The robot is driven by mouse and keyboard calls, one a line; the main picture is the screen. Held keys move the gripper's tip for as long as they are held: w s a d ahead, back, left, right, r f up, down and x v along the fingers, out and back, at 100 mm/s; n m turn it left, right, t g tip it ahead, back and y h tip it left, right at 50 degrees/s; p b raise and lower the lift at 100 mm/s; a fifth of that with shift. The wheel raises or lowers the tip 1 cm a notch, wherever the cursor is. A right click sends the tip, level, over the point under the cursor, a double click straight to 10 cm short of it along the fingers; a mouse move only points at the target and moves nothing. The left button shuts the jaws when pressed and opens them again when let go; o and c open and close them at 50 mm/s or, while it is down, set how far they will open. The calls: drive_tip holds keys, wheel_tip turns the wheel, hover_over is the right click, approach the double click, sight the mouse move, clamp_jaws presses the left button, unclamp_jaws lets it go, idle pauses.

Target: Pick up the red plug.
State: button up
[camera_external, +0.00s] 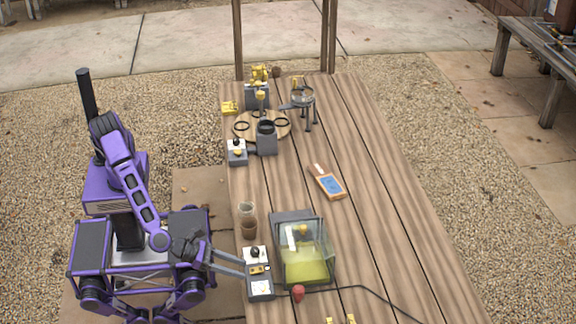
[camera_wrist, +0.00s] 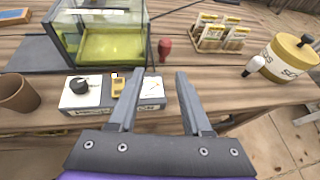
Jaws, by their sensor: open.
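The red plug (camera_external: 298,292) is on the wooden table, at the near right corner of the glass tank (camera_external: 305,255). A dark cable leads off near it. In the wrist view the red plug (camera_wrist: 165,48) stands beyond my fingertips, just right of the tank (camera_wrist: 145,30). My gripper (camera_external: 244,266) is at the table's left edge, beside the control box (camera_external: 260,284). In the wrist view my gripper (camera_wrist: 158,77) is open and empty, its two fingers apart. The red plug is ahead of the gap, not between the fingers.
The control box (camera_wrist: 98,99) with a black knob and yellow switch lies left of my fingers. A brown cup (camera_wrist: 18,95) is farther left. A rack of small packets (camera_wrist: 220,48) and a yellow-lidded tin (camera_wrist: 290,58) are right.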

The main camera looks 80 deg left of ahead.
drive_tip(key=b, duration=0.1)
approach(298, 290)
drive_tip(key=shift+m, duration=0.4)
drive_tip(key=x, duration=0.8)
drive_tip(key=shift+s+d+f, duration=0.25)
drive_tip(key=shift+d+f, duration=0.1)
clamp_jaws()
